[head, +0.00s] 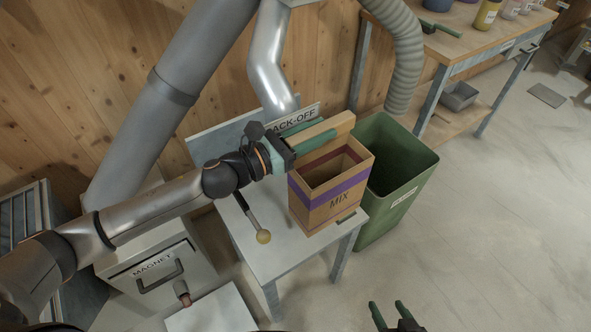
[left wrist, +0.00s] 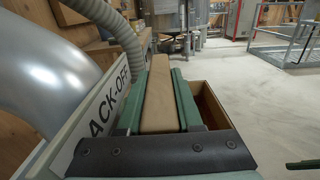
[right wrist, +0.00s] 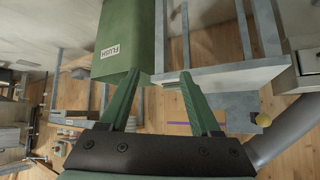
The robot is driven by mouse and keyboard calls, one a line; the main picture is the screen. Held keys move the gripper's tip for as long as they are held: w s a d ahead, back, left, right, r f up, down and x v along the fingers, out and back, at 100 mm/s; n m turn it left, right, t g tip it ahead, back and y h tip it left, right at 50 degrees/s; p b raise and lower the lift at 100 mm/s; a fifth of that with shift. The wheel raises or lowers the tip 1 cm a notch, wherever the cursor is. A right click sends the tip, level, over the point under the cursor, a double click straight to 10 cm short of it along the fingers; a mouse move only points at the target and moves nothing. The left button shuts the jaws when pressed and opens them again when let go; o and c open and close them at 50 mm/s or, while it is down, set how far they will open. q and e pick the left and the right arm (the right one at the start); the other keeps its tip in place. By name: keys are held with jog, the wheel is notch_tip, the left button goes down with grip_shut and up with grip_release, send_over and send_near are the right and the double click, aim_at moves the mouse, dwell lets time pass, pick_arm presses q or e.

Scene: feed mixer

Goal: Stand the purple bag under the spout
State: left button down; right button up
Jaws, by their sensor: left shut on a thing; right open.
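The tan paper bag (head: 325,217) with a purple band and the word MIX is upright and open-topped over the right part of the pack-off table (head: 262,262). I cannot tell whether its base touches the tabletop. My left gripper (head: 312,142) is shut on the bag's raised back panel, which shows between the green fingers in the left wrist view (left wrist: 157,95). The spout (head: 275,85) is a silver pipe coming down behind my left wrist, to the left of the bag; its mouth is hidden. My right gripper (head: 390,314) is open and empty, low in front of the table.
A green bin (head: 402,165) stands close to the bag's right side. A lever with a yellow knob (head: 263,237) sticks out over the table left of the bag. The PACK-OFF sign (head: 294,119) is behind the gripper. Open floor lies to the right.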

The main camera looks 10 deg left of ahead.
pick_arm(q)
jog(key=s+a+f+b, duration=0.1)
jog(key=a+f, duration=0.3)
jog(key=f, duration=0.4)
jog(key=shift+s+f, duration=0.4)
jog(key=shift+s, duration=0.25)
pick_arm(e)
jog(key=shift+w+a+f, duration=0.25)
jog(key=shift+w+a, duration=0.1)
jog(key=shift+w, duration=0.15)
pick_arm(q)
jog(key=shift+a, duration=0.1)
jog(key=shift+f+b, duration=0.25)
jog(key=shift+b, duration=0.15)
jog(key=c, duration=0.6)
grip_release()
jog(key=shift+r, duration=0.1)
pick_arm(e)
jog(key=shift+s+a+f, duration=0.1)
jog(key=shift+f, duration=0.1)
pick_arm(q)
jog(key=shift+r, duration=0.1)
pick_arm(e)
jog(key=shift+r, duration=0.1)
